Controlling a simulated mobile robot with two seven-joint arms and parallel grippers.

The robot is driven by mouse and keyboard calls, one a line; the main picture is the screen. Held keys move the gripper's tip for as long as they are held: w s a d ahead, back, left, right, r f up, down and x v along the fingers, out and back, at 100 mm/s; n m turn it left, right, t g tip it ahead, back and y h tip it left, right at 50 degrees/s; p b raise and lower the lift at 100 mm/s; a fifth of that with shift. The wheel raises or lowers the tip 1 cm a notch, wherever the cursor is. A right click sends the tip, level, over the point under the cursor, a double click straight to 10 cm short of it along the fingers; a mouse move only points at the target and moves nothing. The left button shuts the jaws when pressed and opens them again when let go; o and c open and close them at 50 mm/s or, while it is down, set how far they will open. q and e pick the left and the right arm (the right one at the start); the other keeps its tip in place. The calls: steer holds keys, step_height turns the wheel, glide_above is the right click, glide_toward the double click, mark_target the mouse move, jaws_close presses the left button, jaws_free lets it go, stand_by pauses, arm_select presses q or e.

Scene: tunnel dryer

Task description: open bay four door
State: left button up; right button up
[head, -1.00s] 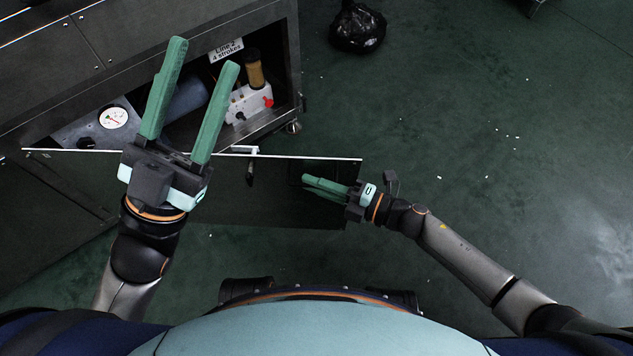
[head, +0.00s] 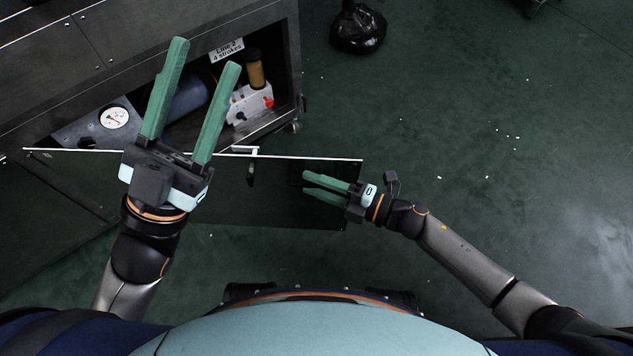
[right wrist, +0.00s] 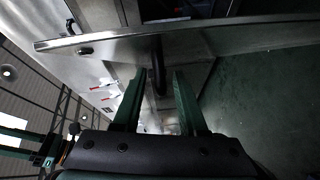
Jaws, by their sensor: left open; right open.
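The bay door (head: 290,205) stands swung out from the dark cabinet, its pale top edge running across the head view. A short dark handle (head: 251,172) shows on it, and a dark upright bar (right wrist: 158,65) shows in the right wrist view. My left gripper (head: 204,52) is open and empty, over the bay opening above the door edge. My right gripper (head: 304,182) is open and empty, over the door's right part in the head view. Its spread fingers also show in the right wrist view (right wrist: 158,78). Whether it touches the door I cannot tell.
Inside the bay are a gauge (head: 114,118), a grey cylinder (head: 188,98), a brown-yellow cylinder (head: 255,70) and a red knob (head: 268,102). A sign (head: 226,49) hangs above. A black bag (head: 358,28) lies beyond. The green floor at right is mostly clear.

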steer(key=p+v, duration=0.1)
steer(key=v, duration=0.6)
steer(key=shift+d+p, duration=0.25)
steer(key=shift+p, duration=0.05)
steer(key=shift+s, duration=0.1)
steer(key=shift+c, duration=0.4)
